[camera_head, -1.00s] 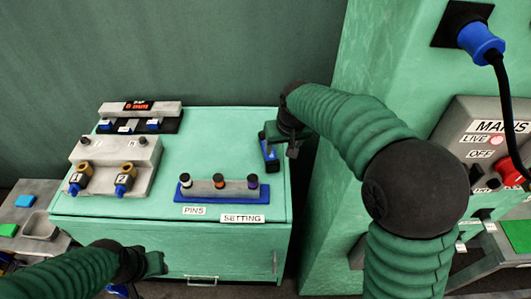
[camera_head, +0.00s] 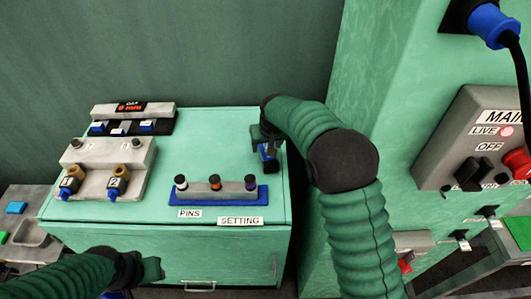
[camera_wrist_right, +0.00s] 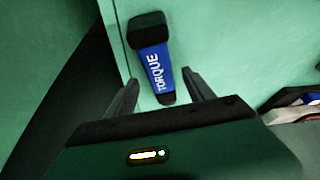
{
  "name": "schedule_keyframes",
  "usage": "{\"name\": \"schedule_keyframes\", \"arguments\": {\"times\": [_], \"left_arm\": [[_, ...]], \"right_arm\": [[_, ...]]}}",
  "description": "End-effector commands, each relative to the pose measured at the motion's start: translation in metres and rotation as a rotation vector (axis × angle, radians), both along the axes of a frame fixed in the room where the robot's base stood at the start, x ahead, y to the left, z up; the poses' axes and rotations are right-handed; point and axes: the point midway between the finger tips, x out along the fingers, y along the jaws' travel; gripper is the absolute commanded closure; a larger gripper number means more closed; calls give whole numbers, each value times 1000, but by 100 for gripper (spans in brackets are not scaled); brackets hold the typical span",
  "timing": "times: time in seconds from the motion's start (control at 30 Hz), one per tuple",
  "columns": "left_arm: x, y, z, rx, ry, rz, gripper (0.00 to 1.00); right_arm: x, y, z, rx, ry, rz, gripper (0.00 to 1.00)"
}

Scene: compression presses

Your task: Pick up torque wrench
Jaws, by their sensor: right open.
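The torque wrench (camera_wrist_right: 153,66) is a short blue tool with a black head and white TORQUE lettering, lying on the green cabinet top. In the head view, its blue body (camera_head: 268,153) shows near the cabinet's right edge, partly covered by my gripper. My right gripper (camera_wrist_right: 160,77) is open over it. In the right wrist view, the wrench's lower end lies between the two fingers and its black head extends beyond them; no grip on it shows. My left gripper (camera_head: 152,269) is low in front of the cabinet; its finger opening cannot be made out.
On the cabinet top (camera_head: 215,135) stand a pin rack (camera_head: 215,190), a grey block with two numbered plugs (camera_head: 105,170) and a display unit (camera_head: 132,116). The green machine with the MAINS panel (camera_head: 460,135) rises close on the right.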

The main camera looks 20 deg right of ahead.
Motion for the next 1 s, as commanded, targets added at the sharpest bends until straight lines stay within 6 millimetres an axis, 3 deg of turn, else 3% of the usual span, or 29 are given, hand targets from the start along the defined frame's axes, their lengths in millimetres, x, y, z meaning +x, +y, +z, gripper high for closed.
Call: {"name": "schedule_keyframes", "arguments": {"times": [0.03,0.17,0.37,0.83,1.0], "left_arm": [[0,0,-3,0,0,0,64],[0,0,-4,0,0,0,64],[0,0,-3,0,0,0,64],[0,0,-3,0,0,0,64],[0,0,-3,0,0,0,64]], "right_arm": [[-1,1,-13,0,4,0,38],[7,1,-32,-2,3,-1,38],[8,0,-33,-2,0,-1,38],[8,0,-33,-2,1,-1,98],[9,0,-33,-2,1,-1,100]]}}
